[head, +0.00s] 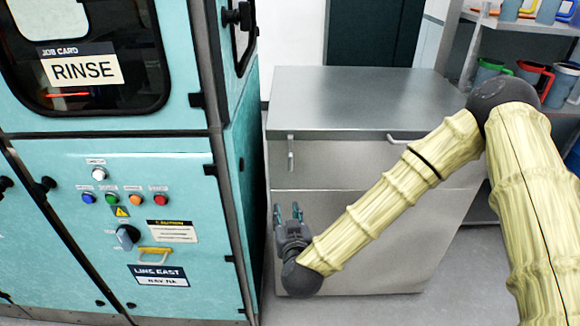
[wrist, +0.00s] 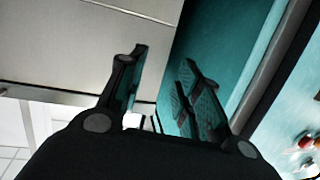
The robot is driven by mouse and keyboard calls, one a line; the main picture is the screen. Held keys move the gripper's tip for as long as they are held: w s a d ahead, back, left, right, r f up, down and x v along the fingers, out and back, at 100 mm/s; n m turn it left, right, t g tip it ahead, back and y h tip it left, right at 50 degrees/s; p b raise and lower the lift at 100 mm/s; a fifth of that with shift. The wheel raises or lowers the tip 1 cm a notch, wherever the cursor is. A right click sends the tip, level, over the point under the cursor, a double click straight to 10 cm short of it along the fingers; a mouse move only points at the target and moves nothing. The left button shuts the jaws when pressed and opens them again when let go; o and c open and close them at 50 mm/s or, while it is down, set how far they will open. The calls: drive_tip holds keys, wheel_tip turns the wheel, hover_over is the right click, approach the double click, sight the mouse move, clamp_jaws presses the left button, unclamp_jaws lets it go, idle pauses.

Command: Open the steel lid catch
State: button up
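A steel lid catch (head: 290,152) is a small upright tab at the left end of the steel chest's front, just below the lid (head: 345,98). The lid lies flat on the chest. My gripper (head: 288,212) is below the catch and in front of the chest's left side, apart from the catch. Its fingers point up in the head view. In the wrist view my gripper (wrist: 164,58) has its two fingers apart with nothing between them. I cannot make out the catch in the wrist view.
A teal machine (head: 150,225) with buttons and a knob stands close on the left of the chest (head: 370,230). A bar handle (head: 400,139) sits under the lid's front edge, near my arm. Shelves with jugs (head: 530,75) stand at the right.

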sight(290, 161)
drive_tip(key=w+r+m+t+h, duration=0.1)
drive_tip(key=w+r+t+h, duration=0.2)
drive_tip(key=r, duration=0.6)
drive_tip(key=shift+y, duration=0.3)
drive_tip(key=w, duration=0.7)
drive_tip(key=w+d, duration=0.1)
drive_tip(key=w, duration=0.3)
drive_tip(key=shift+w+f, duration=0.1)
drive_tip(key=shift+w, duration=0.15)
clamp_jaws()
